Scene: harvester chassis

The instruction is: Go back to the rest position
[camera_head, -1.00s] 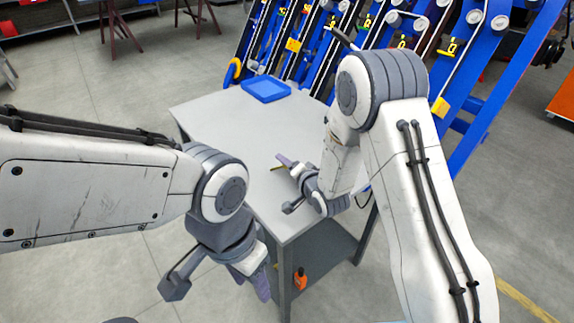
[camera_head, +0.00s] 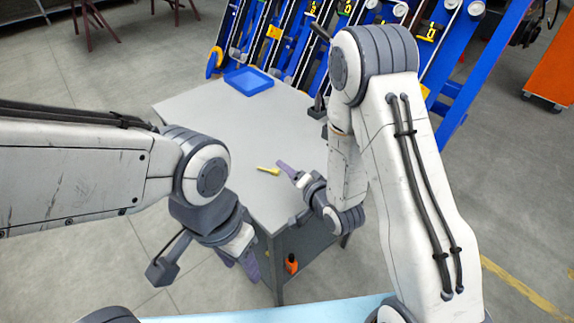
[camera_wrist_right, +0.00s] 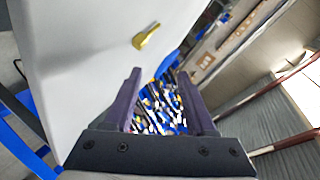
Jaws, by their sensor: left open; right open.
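My right gripper (camera_head: 284,168) is open and empty, near the right edge of the grey table (camera_head: 190,110). In the right wrist view its two purple fingers (camera_wrist_right: 160,82) stand apart with nothing between them. A small yellow piece (camera_head: 268,170) lies on the table just left of the right fingertips, apart from them; it also shows in the right wrist view (camera_wrist_right: 146,37). My left gripper (camera_head: 248,268) is open and hangs pointing down in front of the table's left side; its fingertips are partly hard to make out.
A blue tray (camera_head: 248,81) sits at the table's far side. Blue slanted racks (camera_head: 300,45) stand behind it. An orange bottle (camera_head: 291,263) is low under the table. A light blue surface (camera_head: 270,312) lies at the bottom edge. An orange cabinet (camera_head: 552,70) stands at far right.

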